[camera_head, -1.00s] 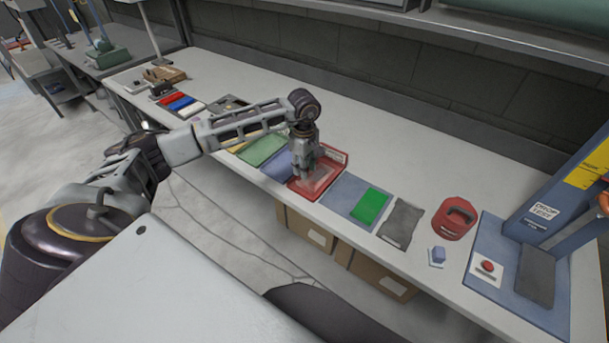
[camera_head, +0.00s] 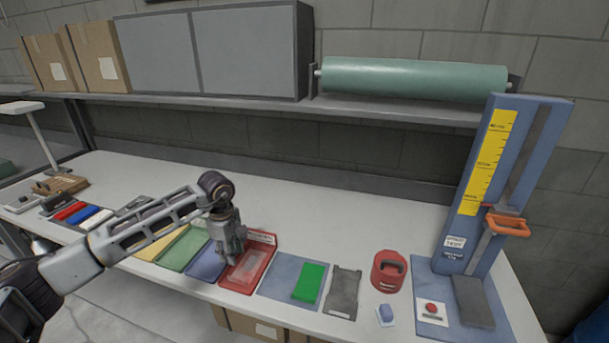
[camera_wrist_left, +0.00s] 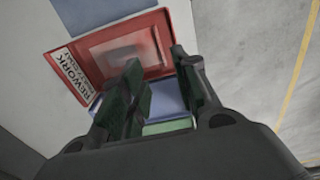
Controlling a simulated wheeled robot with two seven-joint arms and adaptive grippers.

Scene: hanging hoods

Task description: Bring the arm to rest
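My left gripper (camera_head: 236,250) is above the red tray (camera_head: 266,240) on the workbench. In the left wrist view, its two dark fingers (camera_wrist_left: 165,85) are apart, with nothing between them. The red tray also shows there (camera_wrist_left: 155,72), with a "REWORK" label along one edge. A pale, flat, see-through-looking piece (camera_head: 247,267) lies in the tray, partly behind the gripper in the head view. My right gripper is not in view.
On the bench (camera_head: 330,225), a blue mat with a green block (camera_head: 309,283), a grey tray (camera_head: 343,292), a red container (camera_head: 389,271) and a tall blue drop tester (camera_head: 475,200) stand to the right. A shelf (camera_head: 240,98) runs above. The rear bench strip is clear.

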